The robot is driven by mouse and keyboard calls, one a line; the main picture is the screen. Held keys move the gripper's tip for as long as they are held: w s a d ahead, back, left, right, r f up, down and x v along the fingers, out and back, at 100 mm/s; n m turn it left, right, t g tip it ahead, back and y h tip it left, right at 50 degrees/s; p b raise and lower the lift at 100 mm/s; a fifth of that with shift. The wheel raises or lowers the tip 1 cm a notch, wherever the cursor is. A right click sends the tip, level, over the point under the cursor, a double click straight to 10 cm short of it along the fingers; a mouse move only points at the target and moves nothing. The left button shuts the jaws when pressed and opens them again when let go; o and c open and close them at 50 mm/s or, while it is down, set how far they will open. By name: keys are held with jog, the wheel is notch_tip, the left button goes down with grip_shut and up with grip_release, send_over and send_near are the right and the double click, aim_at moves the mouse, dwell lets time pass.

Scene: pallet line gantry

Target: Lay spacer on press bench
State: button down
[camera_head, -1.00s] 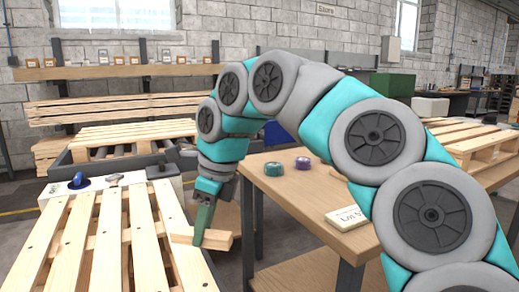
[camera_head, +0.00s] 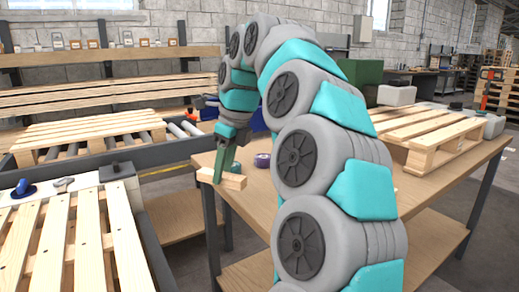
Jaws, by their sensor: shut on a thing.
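The spacer (camera_head: 232,181) is a short pale wooden block. My gripper (camera_head: 222,170) points down and is shut on it. The block is at the near left part of the wooden bench (camera_head: 420,200), over or at its left edge; I cannot tell whether it touches the top. My arm hides much of the middle of the bench. A purple roll (camera_head: 262,160) lies on the bench just right of the gripper.
A slatted pallet (camera_head: 80,240) lies on the roller line at the left, with a blue-handled tool (camera_head: 23,188) at its far end. Another pallet (camera_head: 430,132) rests on the bench's right part. A further pallet (camera_head: 85,130) lies behind on rollers.

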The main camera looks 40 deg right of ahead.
notch_tip(320, 180, up, 2)
jog(key=m+p, duration=0.1)
jog(key=m, duration=0.1)
send_over(256, 195)
jog(key=s, duration=0.1)
jog(key=shift+h, duration=0.3)
jog(key=shift+d+f+b, duration=0.15)
jog(key=shift+f+b, duration=0.45)
jog(key=shift+f, duration=2.75)
jog(key=shift+f+b, duration=0.4)
jog(key=shift+f, duration=0.15)
jog(key=shift+c, duration=2.3)
grip_release()
jog(key=shift+r, duration=0.1)
jog(key=v, duration=0.7)
jog(key=shift+s+r, duration=0.2)
jog(key=shift+r, duration=0.05)
